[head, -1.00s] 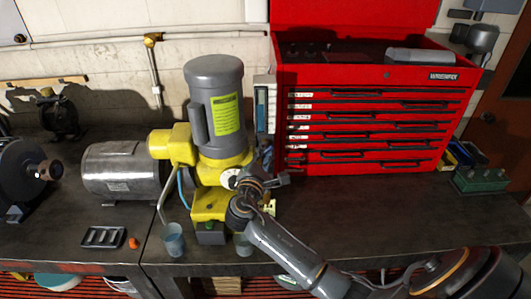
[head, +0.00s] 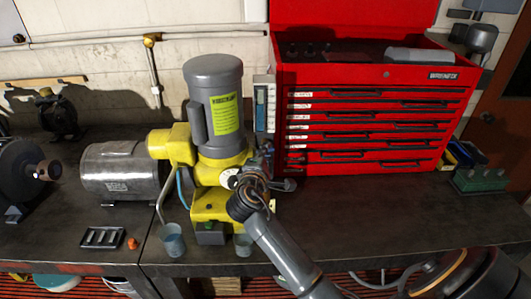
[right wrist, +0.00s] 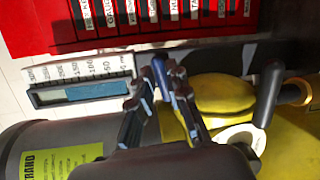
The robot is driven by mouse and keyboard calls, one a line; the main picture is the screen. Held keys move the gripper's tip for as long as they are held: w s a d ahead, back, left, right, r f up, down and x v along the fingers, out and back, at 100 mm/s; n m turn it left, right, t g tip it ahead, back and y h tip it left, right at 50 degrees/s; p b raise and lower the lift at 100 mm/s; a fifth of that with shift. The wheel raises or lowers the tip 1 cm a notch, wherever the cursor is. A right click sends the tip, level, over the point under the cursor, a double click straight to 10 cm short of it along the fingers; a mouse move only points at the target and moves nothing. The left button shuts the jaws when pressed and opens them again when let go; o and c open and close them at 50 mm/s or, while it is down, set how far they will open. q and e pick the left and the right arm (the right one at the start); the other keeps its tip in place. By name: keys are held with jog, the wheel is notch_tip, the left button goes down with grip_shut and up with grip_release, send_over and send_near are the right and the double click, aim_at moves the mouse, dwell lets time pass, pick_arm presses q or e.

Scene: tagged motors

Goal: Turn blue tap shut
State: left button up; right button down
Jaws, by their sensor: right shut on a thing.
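The yellow and grey pump motor (head: 214,105) stands upright on the bench. In the right wrist view the blue tap's lever (right wrist: 161,78) shows between my right gripper's fingers (right wrist: 157,92), and the gripper is shut on it. The lever lies beside a yellow rounded part (right wrist: 223,93) of the motor. In the head view my right gripper (head: 265,165) is at the motor's right side, and the tap is mostly hidden by the hand. My left gripper is not in view.
The red tool chest (head: 365,115) stands right behind the motor. A blue-filled level gauge (right wrist: 82,90) is close to the fingers. Two cups (head: 172,240) stand at the bench's front edge.

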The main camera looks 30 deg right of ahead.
jog(key=shift+m+y, duration=0.4)
jog(key=shift+m, duration=0.5)
jog(key=c, duration=1.3)
grip_release()
jog(key=v, duration=1.2)
jog(key=shift+d, duration=0.1)
